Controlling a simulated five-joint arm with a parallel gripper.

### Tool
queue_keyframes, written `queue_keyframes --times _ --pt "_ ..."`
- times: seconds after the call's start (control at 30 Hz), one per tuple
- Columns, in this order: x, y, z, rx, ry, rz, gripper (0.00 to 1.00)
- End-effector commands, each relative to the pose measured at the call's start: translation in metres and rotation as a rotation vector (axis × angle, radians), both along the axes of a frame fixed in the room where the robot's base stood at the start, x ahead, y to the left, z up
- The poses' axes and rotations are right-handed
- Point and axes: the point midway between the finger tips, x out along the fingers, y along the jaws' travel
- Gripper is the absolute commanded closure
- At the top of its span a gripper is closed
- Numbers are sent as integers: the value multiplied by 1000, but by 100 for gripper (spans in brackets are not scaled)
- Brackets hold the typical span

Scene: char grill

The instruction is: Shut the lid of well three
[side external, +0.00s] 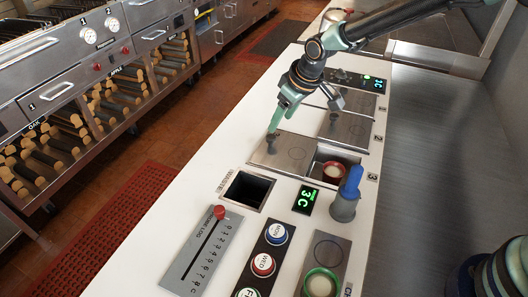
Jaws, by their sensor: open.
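The lid of well three (290,154) is a flat steel plate slid to the left. Well three (322,158), by the label 3, is partly uncovered on its right side. A red-rimmed round container (333,171) with pale contents sits in that opening. A small dark knob (271,141) stands near the lid's left end. My gripper (304,118) is open and empty, with its jaws spread wide above the lid. The green finger's tip is right by the knob; I cannot tell whether it touches. The other finger is over the neighbouring plate.
A green display (306,199) and a square dark hole (247,190) lie nearby. A slider panel (201,252) and coloured buttons (264,264) are at the front. Well two's plate (345,131) lies behind.

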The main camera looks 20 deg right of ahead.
Motion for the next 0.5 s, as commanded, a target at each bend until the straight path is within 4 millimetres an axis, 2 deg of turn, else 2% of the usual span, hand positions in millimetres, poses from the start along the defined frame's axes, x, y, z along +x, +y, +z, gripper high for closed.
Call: queue_keyframes --times 0.03,0.2,0.5 --pt "3 2 -10 -1 4 0 36" --pt "12 7 -36 0 4 1 36" --pt "22 11 -61 2 1 0 36"
